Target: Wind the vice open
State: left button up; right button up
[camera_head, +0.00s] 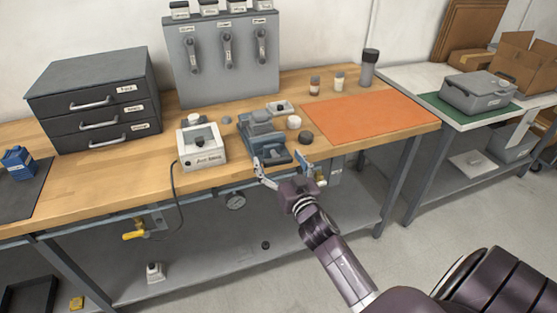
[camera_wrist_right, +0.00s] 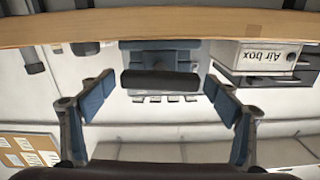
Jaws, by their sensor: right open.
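The blue-grey vice (camera_head: 263,135) stands at the front of the wooden bench. In the right wrist view, which looks upside down, the vice (camera_wrist_right: 160,56) shows with a dark horizontal bar (camera_wrist_right: 160,79) across its front. My right gripper (camera_head: 281,166) is at the bench's front edge, just in front of the vice. It is open and empty; in the wrist view its blue-padded fingers (camera_wrist_right: 158,92) are spread wide, one on each side of the bar, with gaps to both ends. I cannot tell how far the bar is in depth. My left gripper is not in view.
The air box (camera_head: 203,146) stands left of the vice, with a black drawer cabinet (camera_head: 95,100) farther left. An orange mat (camera_head: 365,118) lies clear on the right.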

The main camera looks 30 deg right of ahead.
jog(key=shift+c, duration=0.6)
jog(key=c, duration=1.1)
jog(key=shift+n, duration=0.4)
jog(key=o, duration=1.2)
jog(key=v, duration=1.2)
jog(key=shift+a, duration=0.1)
